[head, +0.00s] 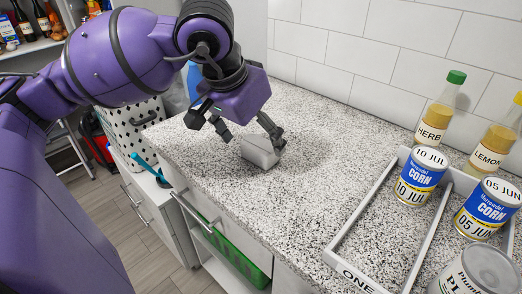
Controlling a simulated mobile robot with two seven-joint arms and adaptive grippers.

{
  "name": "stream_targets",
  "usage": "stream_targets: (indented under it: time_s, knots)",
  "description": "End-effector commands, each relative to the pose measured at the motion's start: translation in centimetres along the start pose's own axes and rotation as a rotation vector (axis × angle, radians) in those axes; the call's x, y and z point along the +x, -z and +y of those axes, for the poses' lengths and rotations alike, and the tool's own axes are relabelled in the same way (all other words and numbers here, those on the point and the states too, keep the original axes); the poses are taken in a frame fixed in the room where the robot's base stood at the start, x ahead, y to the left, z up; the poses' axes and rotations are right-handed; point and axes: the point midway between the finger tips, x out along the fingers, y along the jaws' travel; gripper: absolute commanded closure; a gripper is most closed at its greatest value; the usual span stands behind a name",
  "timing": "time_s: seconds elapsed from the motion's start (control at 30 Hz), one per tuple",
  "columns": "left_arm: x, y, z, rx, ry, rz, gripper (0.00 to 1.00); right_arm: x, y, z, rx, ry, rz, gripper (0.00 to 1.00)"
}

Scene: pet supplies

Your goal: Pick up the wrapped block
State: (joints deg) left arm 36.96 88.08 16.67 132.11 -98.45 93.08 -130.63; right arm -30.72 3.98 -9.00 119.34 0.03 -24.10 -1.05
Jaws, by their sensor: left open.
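The wrapped block (260,150) appears to be the small pale grey-white block lying on the speckled countertop. My left gripper (250,141) comes down over it from above. Its jaws are open, with one finger at the block's right side and the other to its upper left. I cannot tell whether the fingers touch the block. Part of the block's right end is hidden by a finger. My right gripper is not in view.
A white divided tray (337,253) on the right holds corn cans (420,177). Bottles labelled HERB (435,125) and LEMON (492,143) stand behind it. A blue object (194,80) is behind my gripper. The counter between block and tray is clear.

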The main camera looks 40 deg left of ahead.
Motion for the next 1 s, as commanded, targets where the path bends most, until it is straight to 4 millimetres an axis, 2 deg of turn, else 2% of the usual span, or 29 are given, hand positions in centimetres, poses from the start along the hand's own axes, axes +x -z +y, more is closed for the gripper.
stream_targets:
  time_s: [0.1, 0.2, 0.33, 0.5, 0.9, 1.0]
  knots:
    - [2.0, 0.1, 0.0, -0.002, -0.003, -0.002, 0.17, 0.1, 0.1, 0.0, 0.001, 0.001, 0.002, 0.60]
    - [3.0, 0.1, 0.0, -0.001, -0.003, -0.001, 0.17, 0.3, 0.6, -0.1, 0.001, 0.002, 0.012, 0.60]
    - [3.4, 0.1, 0.0, 0.000, -0.002, -0.001, 0.17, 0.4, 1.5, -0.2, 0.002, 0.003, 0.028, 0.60]
    - [3.4, 0.1, 0.0, -0.001, -0.002, -0.001, 0.19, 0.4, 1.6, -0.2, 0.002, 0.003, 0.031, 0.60]
    - [3.3, 0.1, 0.0, -0.001, -0.002, -0.001, 0.71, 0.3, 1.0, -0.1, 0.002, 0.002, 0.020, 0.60]
    - [3.3, 0.1, 0.0, -0.001, -0.002, 0.000, 0.72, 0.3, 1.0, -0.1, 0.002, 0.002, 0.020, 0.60]
